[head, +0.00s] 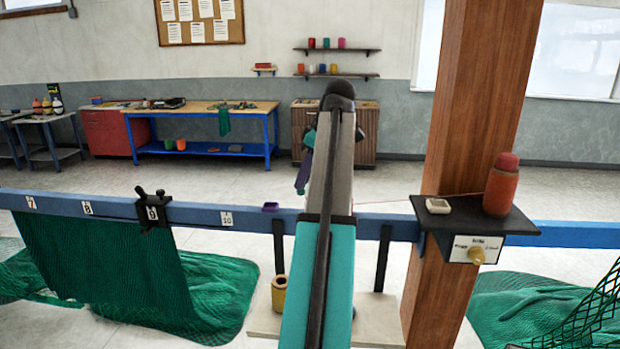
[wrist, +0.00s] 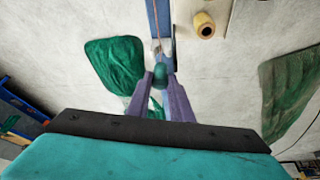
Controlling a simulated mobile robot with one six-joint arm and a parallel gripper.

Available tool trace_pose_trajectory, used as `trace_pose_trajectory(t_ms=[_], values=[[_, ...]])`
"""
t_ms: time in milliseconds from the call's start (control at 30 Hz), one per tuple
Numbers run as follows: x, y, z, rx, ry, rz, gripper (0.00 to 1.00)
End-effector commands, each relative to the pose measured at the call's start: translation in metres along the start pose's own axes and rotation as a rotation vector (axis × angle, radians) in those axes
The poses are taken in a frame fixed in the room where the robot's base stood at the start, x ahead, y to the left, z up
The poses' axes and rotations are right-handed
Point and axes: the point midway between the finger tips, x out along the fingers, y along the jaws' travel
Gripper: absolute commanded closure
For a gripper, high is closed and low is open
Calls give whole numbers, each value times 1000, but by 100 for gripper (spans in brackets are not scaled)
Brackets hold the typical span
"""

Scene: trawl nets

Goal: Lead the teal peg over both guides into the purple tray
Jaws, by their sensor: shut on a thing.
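The teal peg (wrist: 160,74) is between the purple fingertips of my gripper (wrist: 161,82) in the wrist view, which are shut on it. A thin line runs from the peg along the blue rail (wrist: 152,18). In the head view my arm hides most of my gripper (head: 303,178), which shows purple to the left of the arm, above the rail. The purple tray (head: 270,207) sits small on the blue rail, just left of my arm. A pale fitting shows near the peg in the wrist view; I cannot tell whether it is a guide.
A red spool (head: 501,187) and a small pale dish (head: 438,206) stand on a black shelf on the wooden post (head: 470,110). A thin line runs left from the spool. A black clamp (head: 153,210) grips the rail. Green nets (head: 100,260) hang and lie left.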

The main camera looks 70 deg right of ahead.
Motion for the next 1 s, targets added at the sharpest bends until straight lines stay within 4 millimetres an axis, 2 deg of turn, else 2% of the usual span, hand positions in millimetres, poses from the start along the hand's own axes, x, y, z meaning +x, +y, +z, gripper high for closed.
trace_pose_trajectory(t_ms=[1000], values=[[20, -14, -48, 0, 0, 0, 100]])
